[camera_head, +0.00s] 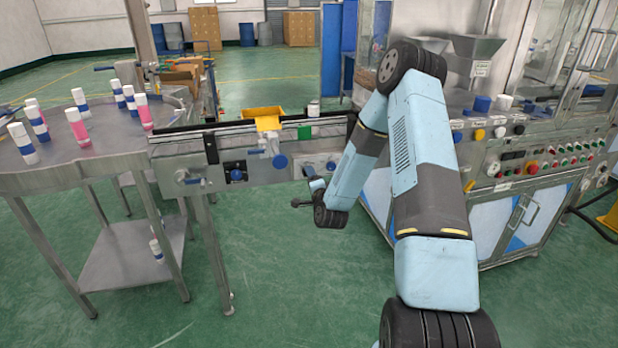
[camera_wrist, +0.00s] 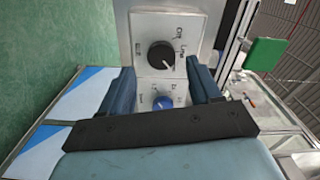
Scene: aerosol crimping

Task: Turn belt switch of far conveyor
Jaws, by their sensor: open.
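A light switch panel (camera_head: 320,162) is on the front of the conveyor (camera_head: 270,172), at its right end. In the wrist view the panel (camera_wrist: 180,25) carries a black rotary knob (camera_wrist: 161,57) with a pointer and printed labels too small to read surely. A blue knob (camera_wrist: 163,103) sits below it in the picture. My gripper (camera_wrist: 162,84) is open and empty, with one finger on each side of the knobs in the picture. Whether the fingers touch anything cannot be told. My gripper (camera_head: 316,184) also shows in the head view, just below the panel, partly hidden by my wrist.
A round steel table (camera_head: 60,172) with several bottles stands left. A yellow tray (camera_head: 262,113) and a green block (camera_head: 304,132) are at the conveyor's top; the block (camera_wrist: 265,54) also shows in the wrist view. A machine with buttons (camera_head: 530,155) stands right. Green floor is clear in front.

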